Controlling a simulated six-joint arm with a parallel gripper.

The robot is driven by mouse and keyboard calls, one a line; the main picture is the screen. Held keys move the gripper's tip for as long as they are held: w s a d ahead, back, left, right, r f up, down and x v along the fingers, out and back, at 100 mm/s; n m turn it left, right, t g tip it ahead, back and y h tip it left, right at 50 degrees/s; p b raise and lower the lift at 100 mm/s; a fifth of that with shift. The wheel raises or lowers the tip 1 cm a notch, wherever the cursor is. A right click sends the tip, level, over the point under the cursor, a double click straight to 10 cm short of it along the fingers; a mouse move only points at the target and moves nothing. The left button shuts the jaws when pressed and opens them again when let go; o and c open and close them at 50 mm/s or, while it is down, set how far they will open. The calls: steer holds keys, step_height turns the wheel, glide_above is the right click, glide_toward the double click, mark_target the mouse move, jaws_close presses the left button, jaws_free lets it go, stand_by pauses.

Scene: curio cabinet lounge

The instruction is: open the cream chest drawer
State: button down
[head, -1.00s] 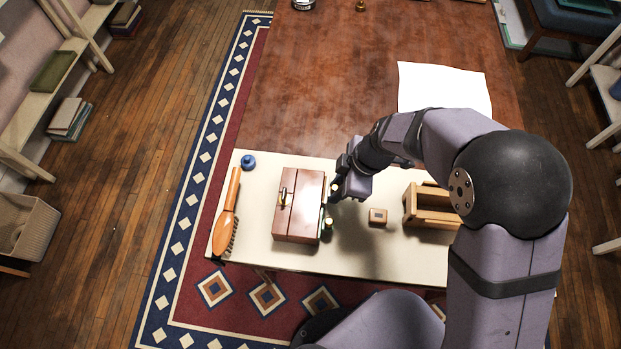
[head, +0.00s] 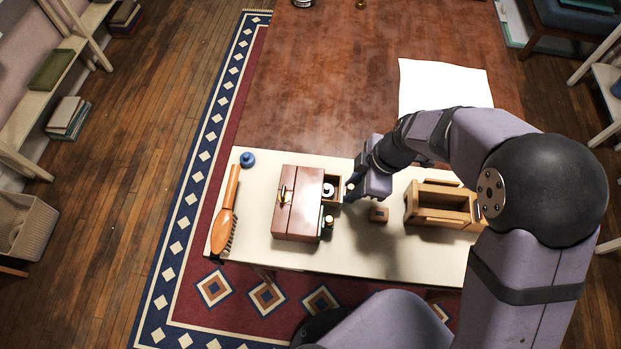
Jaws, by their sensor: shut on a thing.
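My gripper (head: 350,190) is at the drawer's outer front, on the right side of the chest, and shut on what appears to be the drawer's handle. The handle itself is hidden by the fingers.
A small green and gold item (head: 329,222) stands just below the drawer. A small wooden block (head: 378,215) and a tan wooden open-topped box (head: 440,195) lie to the right. A brush (head: 228,215) and a blue knob-like item (head: 248,159) are left.

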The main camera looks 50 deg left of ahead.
steer(key=shift+w+d+r, duration=0.1)
steer(key=shift+w+d, duration=0.35)
steer(key=shift+w, duration=0.2)
steer(key=c, duration=1.4)
jaws_free()
steer(key=shift+c, duration=0.2)
steer(key=shift+d+b, duration=0.1)
steer(key=shift+b, duration=0.2)
steer(key=b+v, duration=0.1)
steer(key=v, duration=0.6)
steer(key=shift+r, duration=0.1)
